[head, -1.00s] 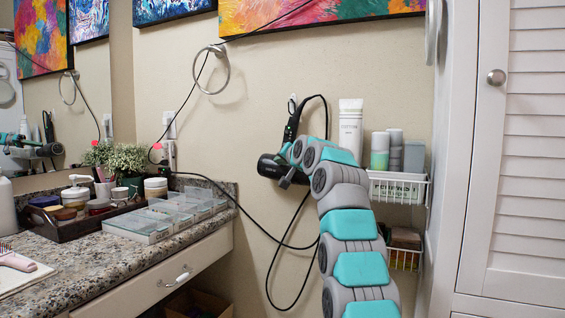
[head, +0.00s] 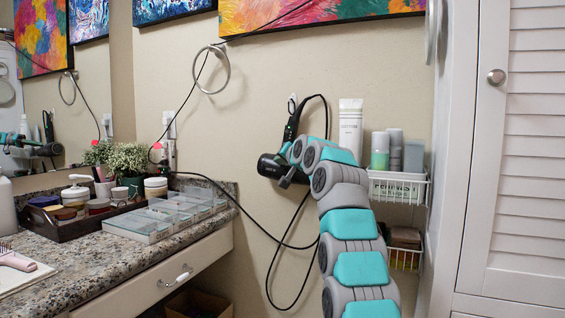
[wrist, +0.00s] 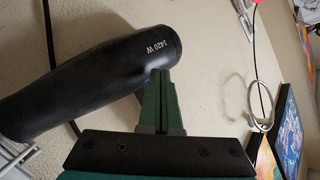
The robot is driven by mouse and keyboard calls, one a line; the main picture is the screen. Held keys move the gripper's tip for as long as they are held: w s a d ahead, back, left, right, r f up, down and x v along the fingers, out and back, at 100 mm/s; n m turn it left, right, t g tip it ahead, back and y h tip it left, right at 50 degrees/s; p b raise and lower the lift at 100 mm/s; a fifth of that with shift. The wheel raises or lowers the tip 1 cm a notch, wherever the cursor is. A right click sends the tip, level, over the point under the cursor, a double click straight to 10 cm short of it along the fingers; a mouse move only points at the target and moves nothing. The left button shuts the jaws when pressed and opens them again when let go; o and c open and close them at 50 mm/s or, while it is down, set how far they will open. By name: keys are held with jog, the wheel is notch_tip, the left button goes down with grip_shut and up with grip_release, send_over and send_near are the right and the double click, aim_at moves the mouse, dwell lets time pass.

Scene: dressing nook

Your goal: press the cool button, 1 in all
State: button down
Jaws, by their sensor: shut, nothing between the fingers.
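The black hair dryer (head: 267,166) hangs at the wall in the head view. In the wrist view its dark barrel (wrist: 95,75), marked "1420 W", fills the upper left. My gripper (wrist: 160,74) is shut and empty, with its fingertips at the lower edge of the barrel near the marked end. A small blue patch (wrist: 144,95) shows just left of the fingertips. It may be the cool button, but it is mostly hidden. I cannot tell whether the fingertips touch it. In the head view my gripper (head: 288,177) is at the dryer, partly hidden by my arm.
A wire shelf (head: 398,188) with bottles is right of my arm. A black cord (head: 270,232) loops down the wall below the dryer. The stone counter (head: 90,262) with a tray and clear boxes is at left. A towel ring (head: 212,70) hangs up on the wall.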

jog(key=shift+w+r, duration=0.1)
dwell(0.4)
jog(key=shift+w+d+p, duration=0.15)
jog(key=shift+w+p, duration=0.15)
jog(key=shift+p, duration=0.15)
jog(key=shift+w+d+p, duration=0.15)
jog(key=shift+w+p, duration=0.15)
jog(key=shift+p, duration=0.15)
dwell(0.4)
jog(key=shift+w+d+f, duration=0.25)
jog(key=shift+f, duration=0.15)
dwell(0.6)
jog(key=shift+f, duration=0.1)
jog(key=shift+s+a+f+b, duration=0.15)
jog(key=shift+s+b, duration=0.45)
jog(key=shift+b, duration=0.3)
jog(key=shift+s+a, duration=0.1)
jog(key=shift+a, duration=0.05)
